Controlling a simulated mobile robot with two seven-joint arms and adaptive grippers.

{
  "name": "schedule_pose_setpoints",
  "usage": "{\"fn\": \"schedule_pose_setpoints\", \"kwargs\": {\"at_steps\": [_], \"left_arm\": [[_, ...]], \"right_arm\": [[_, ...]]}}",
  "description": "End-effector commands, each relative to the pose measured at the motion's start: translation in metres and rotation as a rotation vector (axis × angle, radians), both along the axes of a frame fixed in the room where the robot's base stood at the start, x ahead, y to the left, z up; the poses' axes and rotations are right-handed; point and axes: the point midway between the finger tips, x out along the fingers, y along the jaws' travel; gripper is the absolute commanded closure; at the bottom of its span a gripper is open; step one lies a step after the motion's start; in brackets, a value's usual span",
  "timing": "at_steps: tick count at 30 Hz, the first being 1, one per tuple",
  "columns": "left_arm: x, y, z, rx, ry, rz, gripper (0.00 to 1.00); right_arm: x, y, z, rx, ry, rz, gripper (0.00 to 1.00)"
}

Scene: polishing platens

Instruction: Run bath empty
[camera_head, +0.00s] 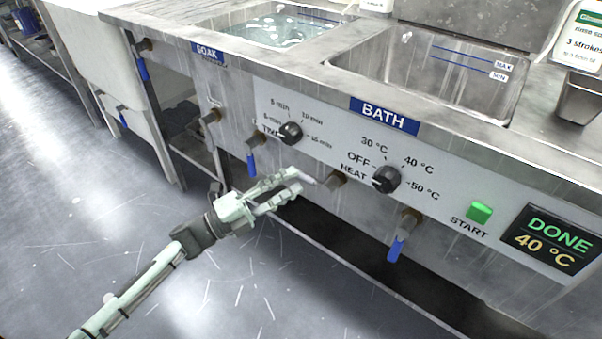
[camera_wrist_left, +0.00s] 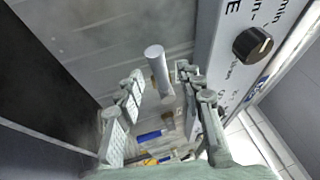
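The bath basin (camera_head: 430,78) stands behind the BATH label, with MAX and MIN lines on its wall; I see no water surface in it. The display (camera_head: 552,240) reads DONE 40 °C. The green START button (camera_head: 479,212) and the heat knob (camera_head: 386,179) sit on the panel. My left gripper (camera_head: 292,184) is open below the timer knob (camera_head: 290,132). A pale, pinkish handle (camera_head: 306,178) lies at its fingertips, by a brown pipe fitting (camera_head: 335,180). In the left wrist view, a pale cylinder (camera_wrist_left: 156,62) shows beyond and between the spread fingers (camera_wrist_left: 157,92); contact is unclear.
A blue-handled valve (camera_head: 398,248) hangs below the heat knob, another (camera_head: 251,163) below the timer. The soak basin (camera_head: 275,28) holds clear liquid. A metal container (camera_head: 578,97) stands at the right. The floor (camera_head: 200,270) in front is clear.

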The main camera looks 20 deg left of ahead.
Motion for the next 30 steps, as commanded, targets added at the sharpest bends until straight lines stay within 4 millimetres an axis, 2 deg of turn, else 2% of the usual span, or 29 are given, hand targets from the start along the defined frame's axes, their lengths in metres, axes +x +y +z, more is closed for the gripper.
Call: {"fn": "schedule_pose_setpoints", "kwargs": {"at_steps": [7,18,27,30], "left_arm": [[0.024,-0.022,0.008,-0.002,0.001,0.0,0.62],[0.028,-0.026,0.008,-0.001,0.002,0.001,0.64],[0.027,-0.026,0.008,-0.001,0.002,0.001,1.0],[0.027,-0.026,0.008,-0.001,0.002,0.001,1.0]], "right_arm": [[0.002,0.0,-0.008,0.003,0.007,0.002,0.78],[0.004,0.002,-0.011,0.008,0.006,0.007,0.78],[0.004,0.002,-0.01,0.008,0.005,0.006,0.78],[0.004,0.002,-0.01,0.008,0.004,0.006,0.78]]}}
